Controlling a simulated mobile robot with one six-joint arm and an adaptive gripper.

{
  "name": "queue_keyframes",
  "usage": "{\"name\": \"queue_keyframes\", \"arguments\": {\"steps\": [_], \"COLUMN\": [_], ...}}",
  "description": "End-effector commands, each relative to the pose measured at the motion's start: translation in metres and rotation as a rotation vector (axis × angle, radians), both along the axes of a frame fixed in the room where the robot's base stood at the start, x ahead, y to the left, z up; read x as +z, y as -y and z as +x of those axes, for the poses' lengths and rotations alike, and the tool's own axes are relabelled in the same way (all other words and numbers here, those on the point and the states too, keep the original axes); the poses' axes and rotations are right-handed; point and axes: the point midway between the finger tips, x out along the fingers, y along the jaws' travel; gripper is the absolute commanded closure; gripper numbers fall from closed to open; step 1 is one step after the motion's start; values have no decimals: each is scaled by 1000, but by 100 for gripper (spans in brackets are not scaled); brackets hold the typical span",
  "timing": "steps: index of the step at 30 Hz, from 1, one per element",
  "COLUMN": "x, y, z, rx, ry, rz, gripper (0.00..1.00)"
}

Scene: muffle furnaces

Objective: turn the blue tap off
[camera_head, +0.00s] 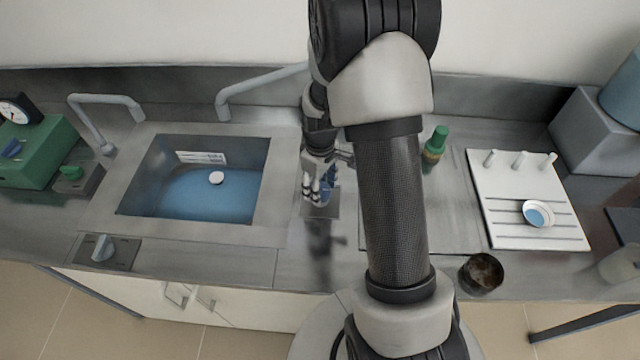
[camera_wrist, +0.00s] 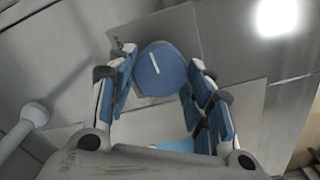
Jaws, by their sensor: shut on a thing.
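The blue tap (camera_wrist: 160,71) is a round blue knob with a white line on its face, on a square metal plate. In the wrist view it sits between the two fingers of my gripper (camera_wrist: 164,84), which is shut on it. In the head view my gripper (camera_head: 319,188) reaches down to the right of the sink, and the blue tap (camera_head: 328,186) is mostly hidden behind the fingers. The white line on the knob runs at a slant in the wrist view.
The sink (camera_head: 258,215) with blue water is left of my gripper. A green-capped bottle (camera_head: 435,146), a white rack (camera_head: 530,192) and a dark cup (camera_head: 481,273) stand to the right.

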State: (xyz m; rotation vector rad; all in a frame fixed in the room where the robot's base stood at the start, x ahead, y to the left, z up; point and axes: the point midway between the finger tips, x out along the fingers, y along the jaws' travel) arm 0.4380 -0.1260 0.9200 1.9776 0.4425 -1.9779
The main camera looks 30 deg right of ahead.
Motion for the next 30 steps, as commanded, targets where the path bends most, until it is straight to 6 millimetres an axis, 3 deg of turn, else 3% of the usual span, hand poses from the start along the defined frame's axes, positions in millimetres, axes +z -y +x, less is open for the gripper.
{"name": "queue_keyframes", "arguments": {"steps": [20,21,30], "x": [0,0,0], "y": [0,0,0], "z": [0,0,0], "rx": [-70,-70,-68], "ry": [0,0,0], "rz": [0,0,0], "gripper": [77,50,33]}}
